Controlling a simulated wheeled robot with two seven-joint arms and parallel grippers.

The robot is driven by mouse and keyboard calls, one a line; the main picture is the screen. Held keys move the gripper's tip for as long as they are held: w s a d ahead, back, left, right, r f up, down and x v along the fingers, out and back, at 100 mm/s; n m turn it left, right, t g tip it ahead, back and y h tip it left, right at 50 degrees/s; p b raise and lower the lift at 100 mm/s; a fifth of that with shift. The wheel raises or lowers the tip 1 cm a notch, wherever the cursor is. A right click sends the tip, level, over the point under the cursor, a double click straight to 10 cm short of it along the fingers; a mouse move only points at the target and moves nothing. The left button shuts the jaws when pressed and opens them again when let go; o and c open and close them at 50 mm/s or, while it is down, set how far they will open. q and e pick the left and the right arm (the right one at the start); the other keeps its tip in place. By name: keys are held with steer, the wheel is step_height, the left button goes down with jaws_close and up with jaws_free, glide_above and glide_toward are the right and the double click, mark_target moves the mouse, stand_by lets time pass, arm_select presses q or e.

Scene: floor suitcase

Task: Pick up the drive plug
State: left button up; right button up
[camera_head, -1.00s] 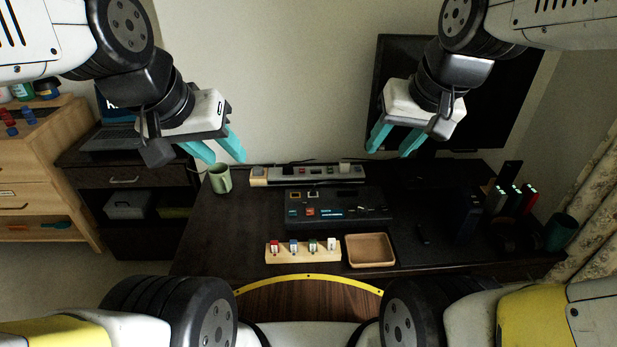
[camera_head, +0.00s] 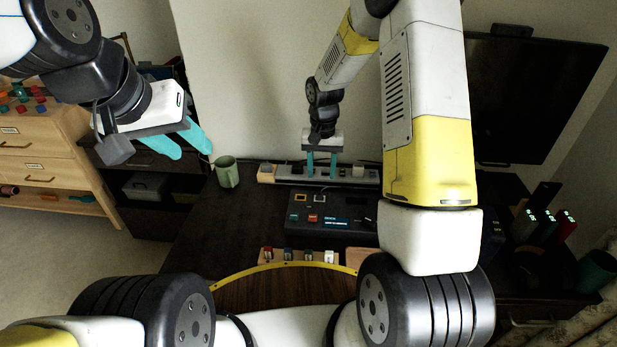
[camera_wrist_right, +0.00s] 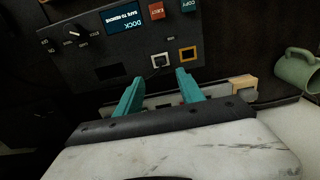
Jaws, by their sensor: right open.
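The black dock (camera_head: 325,228) lies on the dark desk, with a lit screen, buttons and sockets. The wrist view shows its screen (camera_wrist_right: 124,16) reading "safe to remove". A small pale-framed fitting (camera_wrist_right: 159,61) sits beside an orange-framed socket (camera_wrist_right: 188,53); I cannot tell for certain whether it is the drive plug. My right gripper (camera_head: 322,177) is open and points down behind the dock, over the power strip. In the wrist view its two teal fingers (camera_wrist_right: 160,78) are apart and empty. My left gripper (camera_head: 194,147) is open and empty at the left.
A power strip (camera_head: 292,176) runs along the desk's back. A green mug (camera_head: 227,172) stands left of it. A wooden rack (camera_head: 282,261) with several coloured plugs is in front of the dock. My right arm hides part of the desk's right side.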

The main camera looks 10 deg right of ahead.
mark_target(320, 200)
step_height(320, 200, down, 8)
steer(key=shift+w+a+f, duration=0.1)
stand_by(0.4)
jaws_close()
